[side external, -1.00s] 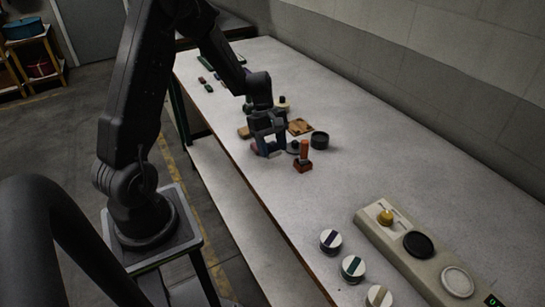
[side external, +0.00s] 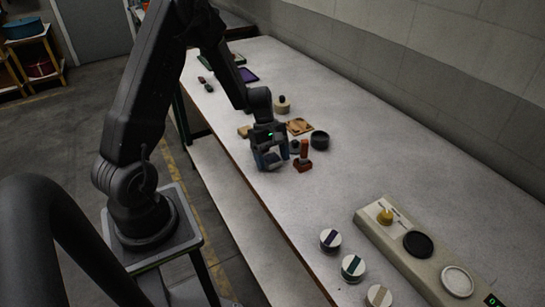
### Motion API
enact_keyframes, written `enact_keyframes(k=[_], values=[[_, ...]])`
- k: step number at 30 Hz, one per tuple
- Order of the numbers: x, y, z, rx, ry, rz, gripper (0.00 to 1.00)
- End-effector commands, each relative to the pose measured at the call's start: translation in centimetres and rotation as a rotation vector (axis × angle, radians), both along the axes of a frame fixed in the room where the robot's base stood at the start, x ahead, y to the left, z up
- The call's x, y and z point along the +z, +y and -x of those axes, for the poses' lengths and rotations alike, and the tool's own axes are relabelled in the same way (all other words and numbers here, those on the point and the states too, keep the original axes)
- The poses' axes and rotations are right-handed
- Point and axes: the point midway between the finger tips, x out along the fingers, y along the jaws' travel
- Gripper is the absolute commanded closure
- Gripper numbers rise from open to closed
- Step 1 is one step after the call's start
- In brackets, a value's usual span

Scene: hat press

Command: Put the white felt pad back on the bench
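My gripper (side external: 270,160) is low over the near edge of the bench, left of a red-brown stamp with an upright handle (side external: 304,157). Its two fingers look spread apart, but the view is too small and dark to tell whether a pad is between them. I cannot pick out the white felt pad for certain. A flat white disc (side external: 457,281) sits on the beige console at the lower right, beside a black disc (side external: 418,244). The pale bench top (side external: 400,185) is well in view.
Three round white pieces with coloured stripes, one of them (side external: 330,240), stand near the front edge. A dark cup (side external: 320,140), a wooden block (side external: 299,126) and a knobbed beige piece (side external: 282,104) are near my gripper. The bench middle is clear.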

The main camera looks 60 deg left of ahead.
Motion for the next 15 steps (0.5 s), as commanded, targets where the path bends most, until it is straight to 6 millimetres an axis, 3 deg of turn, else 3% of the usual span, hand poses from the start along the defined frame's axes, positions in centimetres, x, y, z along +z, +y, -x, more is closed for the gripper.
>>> enact_keyframes(k=[9, 15], values=[[0.3, 0.0, 0.0, 0.000, -0.001, 0.000, 0.24], [2.8, 1.1, -0.1, 0.003, -0.005, -0.002, 0.24]])
